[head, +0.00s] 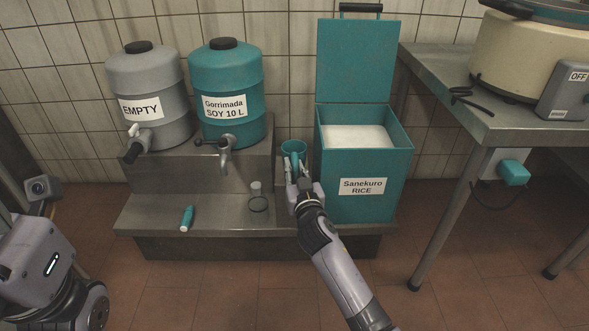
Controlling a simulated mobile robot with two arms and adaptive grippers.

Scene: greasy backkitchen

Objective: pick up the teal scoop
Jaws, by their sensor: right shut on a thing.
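The teal scoop (293,147) is upright just left of the rice bin, with its round cup facing up. My right gripper (292,172) is shut on the scoop below its cup. The fingers and wrist hide part of the scoop, and I cannot tell whether it still touches the step. Part of my left arm shows at the lower left, but its gripper is not in view.
The open teal rice bin (366,205) stands close on the right. A grey drum (150,80) and a teal soy drum (225,70) stand on the upper step. A small teal bottle (187,218) and a clear cup (256,190) are on the lower step (225,225). A steel table (440,95) bears a cooker (520,55).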

